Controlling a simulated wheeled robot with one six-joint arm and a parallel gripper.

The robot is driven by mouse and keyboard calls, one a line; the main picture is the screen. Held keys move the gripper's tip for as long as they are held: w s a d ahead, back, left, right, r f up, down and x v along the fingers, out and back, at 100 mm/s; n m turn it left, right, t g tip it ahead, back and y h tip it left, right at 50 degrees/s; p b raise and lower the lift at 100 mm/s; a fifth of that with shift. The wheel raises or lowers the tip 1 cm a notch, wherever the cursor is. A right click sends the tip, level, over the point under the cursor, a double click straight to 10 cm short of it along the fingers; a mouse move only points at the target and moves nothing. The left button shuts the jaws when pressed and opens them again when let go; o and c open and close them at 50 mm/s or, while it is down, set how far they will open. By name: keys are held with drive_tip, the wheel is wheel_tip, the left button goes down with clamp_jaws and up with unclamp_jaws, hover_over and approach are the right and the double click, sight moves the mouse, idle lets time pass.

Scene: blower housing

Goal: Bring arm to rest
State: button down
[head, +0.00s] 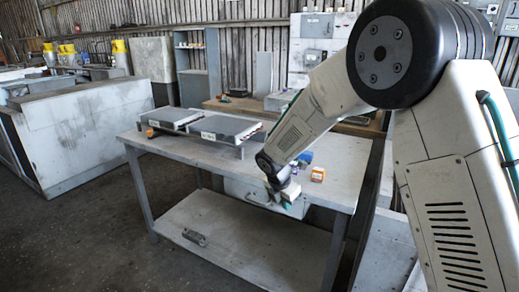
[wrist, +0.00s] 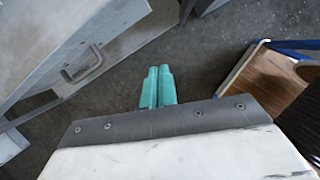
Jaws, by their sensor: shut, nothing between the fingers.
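My gripper (head: 286,206) hangs at the end of my arm, in front of the near edge of the grey worktable (head: 225,165), by the drawer under the tabletop. In the wrist view its two teal fingers (wrist: 158,87) are side by side and shut, with nothing between them. They point out over the dark floor. The drawer front with its metal handle (wrist: 84,66) is at the upper left of the wrist view, apart from the fingers.
Two flat grey units (head: 223,129) stand on the table. A small orange box (head: 318,174) and a blue item (head: 305,157) lie near my forearm. A small grey object (head: 194,237) is on the lower shelf. A wooden-topped piece (wrist: 268,82) stands at right in the wrist view. Floor at left is clear.

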drive_tip(key=s+d+r+m+y, duration=0.1)
drive_tip(key=s+d+r+m, duration=0.4)
drive_tip(key=s, duration=0.8)
drive_tip(key=s+d+r+m+g, duration=0.1)
drive_tip(key=s+d+r+m, duration=0.4)
drive_tip(key=s+r+m, duration=0.3)
drive_tip(key=s+d+r+m+y, duration=0.1)
drive_tip(key=s+d+r+m, duration=0.4)
drive_tip(key=s+m, duration=0.8)
drive_tip(key=s+r, duration=0.2)
drive_tip(key=s, duration=0.5)
drive_tip(key=shift+y, duration=0.3)
